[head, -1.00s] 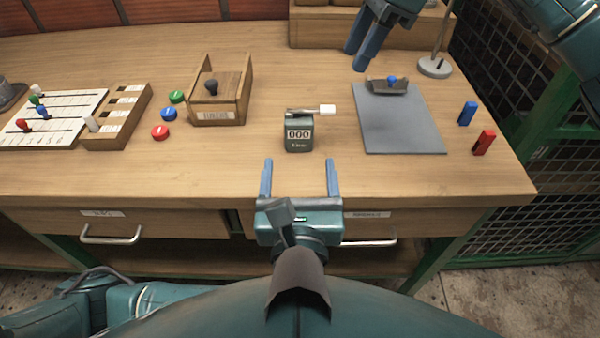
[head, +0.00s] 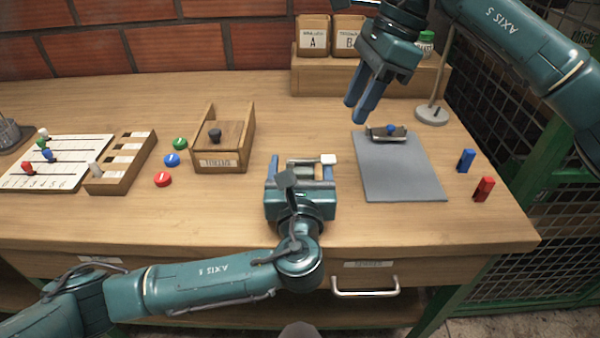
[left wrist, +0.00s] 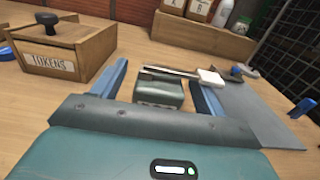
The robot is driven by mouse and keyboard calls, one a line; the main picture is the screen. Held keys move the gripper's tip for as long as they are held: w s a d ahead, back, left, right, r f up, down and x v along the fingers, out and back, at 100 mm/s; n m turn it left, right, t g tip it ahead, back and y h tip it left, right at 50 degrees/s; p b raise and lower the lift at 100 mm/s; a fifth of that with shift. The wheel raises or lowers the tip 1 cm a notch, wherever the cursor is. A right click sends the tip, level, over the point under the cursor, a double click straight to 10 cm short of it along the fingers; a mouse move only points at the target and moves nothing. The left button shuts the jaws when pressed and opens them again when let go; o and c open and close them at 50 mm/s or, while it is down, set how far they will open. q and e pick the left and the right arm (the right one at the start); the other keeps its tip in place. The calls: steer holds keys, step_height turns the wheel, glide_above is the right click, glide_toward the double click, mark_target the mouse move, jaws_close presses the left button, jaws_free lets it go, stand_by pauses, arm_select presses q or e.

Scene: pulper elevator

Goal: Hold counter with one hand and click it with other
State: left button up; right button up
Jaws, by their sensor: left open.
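The counter (left wrist: 160,92) is a small dark grey-green box with a lever ending in a white knob (left wrist: 211,77). In the head view only its top and lever (head: 303,162) show clearly; my left gripper hides the front. My left gripper (head: 299,165) is open, level with the table, with one blue finger on each side of the counter. In the left wrist view a gap shows on both sides of the counter body. My right gripper (head: 357,112) hangs above the clipboard's top edge, to the right of and behind the counter. Its fingers look apart and empty.
A wooden tokens box (head: 222,160) stands left of the counter, with several coloured discs beside it. The clipboard (head: 400,172) lies to the right, with a blue block (head: 466,160) and a red block (head: 483,189) beyond. A wooden shelf (head: 330,82) stands behind.

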arm_select(q)
steer(key=c, duration=1.1)
arm_select(e)
jaws_close()
stand_by(1.2)
